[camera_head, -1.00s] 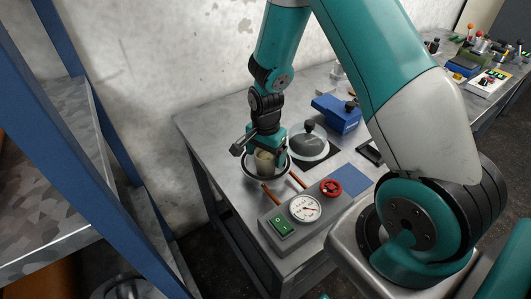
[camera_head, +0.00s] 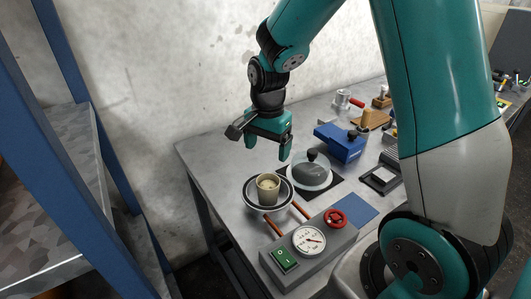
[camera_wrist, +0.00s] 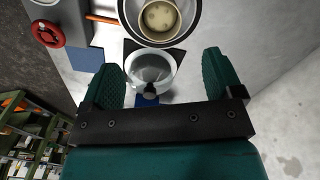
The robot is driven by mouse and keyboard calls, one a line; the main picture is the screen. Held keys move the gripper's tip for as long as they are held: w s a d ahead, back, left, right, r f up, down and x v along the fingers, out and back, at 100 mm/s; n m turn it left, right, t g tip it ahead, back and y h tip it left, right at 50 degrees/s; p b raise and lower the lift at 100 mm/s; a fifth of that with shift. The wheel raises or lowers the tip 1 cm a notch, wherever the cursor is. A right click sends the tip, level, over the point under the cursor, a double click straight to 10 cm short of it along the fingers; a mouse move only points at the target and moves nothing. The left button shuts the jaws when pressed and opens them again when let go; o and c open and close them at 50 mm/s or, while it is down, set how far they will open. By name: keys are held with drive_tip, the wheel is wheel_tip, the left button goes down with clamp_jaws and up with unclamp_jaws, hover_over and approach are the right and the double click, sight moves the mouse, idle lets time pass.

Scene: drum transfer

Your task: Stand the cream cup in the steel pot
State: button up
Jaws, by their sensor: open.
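The cream cup (camera_head: 268,188) stands upright inside the steel pot (camera_head: 251,199) on the near left part of the metal bench. In the wrist view the cup (camera_wrist: 160,17) shows from above within the rim of the pot (camera_wrist: 194,14), at the top edge of the picture, which cuts both off. My gripper (camera_head: 268,150) is above the pot and clear of the cup. Its two fingers are spread, with nothing between them. In the wrist view my gripper (camera_wrist: 170,75) also shows open and empty.
A glass lid with a dark knob (camera_head: 311,172) lies right of the pot. A blue box (camera_head: 341,143) stands behind it. In front are a control box with a gauge (camera_head: 308,241), green switch and red handwheel (camera_head: 335,218), joined by copper pipes. A blue-posted shelf (camera_head: 75,130) stands at left.

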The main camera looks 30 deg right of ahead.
drive_tip(key=s+a+r+n+y, duration=0.2)
drive_tip(key=s+a+r+n, duration=0.4)
drive_tip(key=s+a+n, duration=0.2)
drive_tip(key=s+a+r+n+y, duration=0.2)
drive_tip(key=s+a+r+n, duration=0.4)
drive_tip(key=s+n, duration=0.6)
drive_tip(key=a, duration=0.2)
drive_tip(key=shift+s+a, duration=0.35)
